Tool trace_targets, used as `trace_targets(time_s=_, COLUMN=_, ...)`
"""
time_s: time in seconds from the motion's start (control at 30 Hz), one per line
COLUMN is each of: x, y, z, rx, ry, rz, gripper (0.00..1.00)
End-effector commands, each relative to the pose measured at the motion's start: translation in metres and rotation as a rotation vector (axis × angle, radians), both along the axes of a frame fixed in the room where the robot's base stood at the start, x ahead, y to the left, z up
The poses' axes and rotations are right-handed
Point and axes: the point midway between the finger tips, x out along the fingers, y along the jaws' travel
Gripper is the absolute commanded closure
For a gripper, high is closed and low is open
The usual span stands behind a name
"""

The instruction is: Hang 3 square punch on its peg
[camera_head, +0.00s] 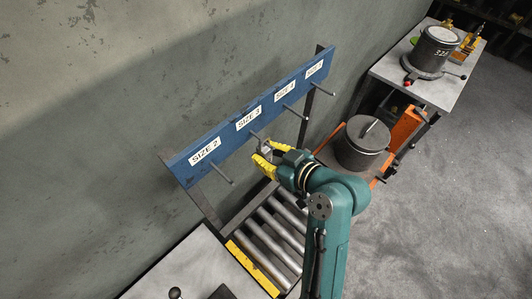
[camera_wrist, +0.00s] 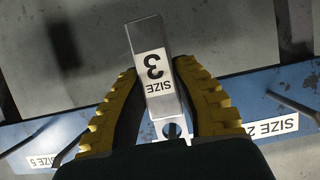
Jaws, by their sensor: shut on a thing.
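The square punch (camera_wrist: 152,75) is a grey metal bar with a white "SIZE 3" label and a round hole (camera_wrist: 172,130) near its lower end in the wrist view. My gripper (camera_wrist: 156,72) is shut on it, one yellow finger on each side. In the head view my gripper (camera_head: 264,152) is in front of the blue peg board (camera_head: 222,134), just below the "SIZE 3" label (camera_head: 248,118). The peg under that label is mostly hidden by my gripper. I cannot tell whether the punch touches a peg.
Bare pegs stick out under the left "SIZE 2" label (camera_head: 222,173) and the two right labels (camera_head: 293,110). A roller conveyor (camera_head: 265,240) lies below the board. A dark lidded pot (camera_head: 361,146) stands to the right. A grey bench (camera_head: 190,265) is at the front left.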

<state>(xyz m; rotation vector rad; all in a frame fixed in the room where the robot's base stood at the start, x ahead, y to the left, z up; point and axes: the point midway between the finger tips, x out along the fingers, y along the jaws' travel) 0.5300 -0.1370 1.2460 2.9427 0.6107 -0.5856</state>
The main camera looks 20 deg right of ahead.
Motion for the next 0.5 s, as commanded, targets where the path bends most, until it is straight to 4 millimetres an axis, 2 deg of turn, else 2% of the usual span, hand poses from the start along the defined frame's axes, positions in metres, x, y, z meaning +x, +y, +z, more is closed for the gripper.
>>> trace_targets(time_s=0.27, x=0.0004, y=-0.0001, z=0.0031, rx=-0.001, ry=-0.006, rz=-0.001, gripper=1.0)
trace_targets(time_s=0.3, x=0.0004, y=-0.0001, z=0.0031, rx=-0.001, ry=-0.006, rz=-0.001, gripper=0.7)
trace_targets(time_s=0.4, x=0.0004, y=-0.0002, z=0.0027, rx=-0.001, ry=-0.006, rz=0.0, gripper=0.51)
trace_targets(time_s=0.5, x=0.0002, y=-0.0001, z=0.0018, rx=-0.001, ry=-0.004, rz=0.0, gripper=0.48)
